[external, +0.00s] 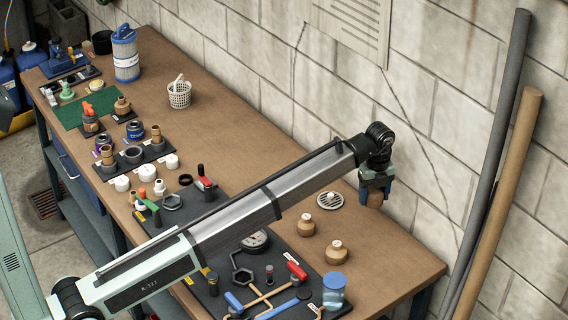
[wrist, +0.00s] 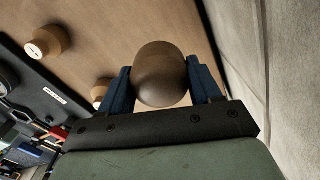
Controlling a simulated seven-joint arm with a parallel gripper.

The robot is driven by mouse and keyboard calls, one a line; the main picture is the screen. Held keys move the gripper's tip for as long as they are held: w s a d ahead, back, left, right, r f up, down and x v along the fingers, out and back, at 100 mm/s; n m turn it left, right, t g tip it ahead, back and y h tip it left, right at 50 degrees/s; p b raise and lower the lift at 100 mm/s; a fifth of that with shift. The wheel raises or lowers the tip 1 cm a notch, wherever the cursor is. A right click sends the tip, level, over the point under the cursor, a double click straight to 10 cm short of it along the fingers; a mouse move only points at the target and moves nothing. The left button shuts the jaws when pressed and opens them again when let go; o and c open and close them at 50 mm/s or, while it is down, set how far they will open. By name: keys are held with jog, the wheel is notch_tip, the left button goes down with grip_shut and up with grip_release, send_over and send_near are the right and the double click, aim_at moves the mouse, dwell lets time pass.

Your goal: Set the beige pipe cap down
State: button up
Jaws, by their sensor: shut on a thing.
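The beige pipe cap (wrist: 162,76) is held between the two blue fingers of my gripper (wrist: 160,88) in the wrist view. In the external view the cap (external: 375,199) shows below my gripper (external: 375,190), near the right part of the brown workbench (external: 410,262). The cap's rounded side faces the wrist camera. The cap looks raised over the bench; I cannot tell the exact gap.
Two similar tan caps with white tops stand on the bench, one (external: 306,225) nearer the drain disc (external: 330,201), one (external: 336,252) nearer the front. The block wall (external: 440,130) is close behind.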

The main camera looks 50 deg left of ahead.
jog(key=s+a+n, duration=0.2)
jog(key=s+a, duration=0.1)
jog(key=a, duration=2.7)
jog(key=shift+w+d+f, duration=0.1)
jog(key=shift+w+f, duration=0.05)
jog(key=shift+f, duration=2.3)
jog(key=shift+w+d+f, duration=0.1)
jog(key=shift+w+f, duration=0.05)
jog(key=shift+f, duration=2.3)
jog(key=shift+f, duration=0.1)
jog(key=o, duration=1.1)
jog(key=shift+c, duration=0.2)
notch_tip(320, 180, up, 12)
jog(key=shift+a, duration=0.1)
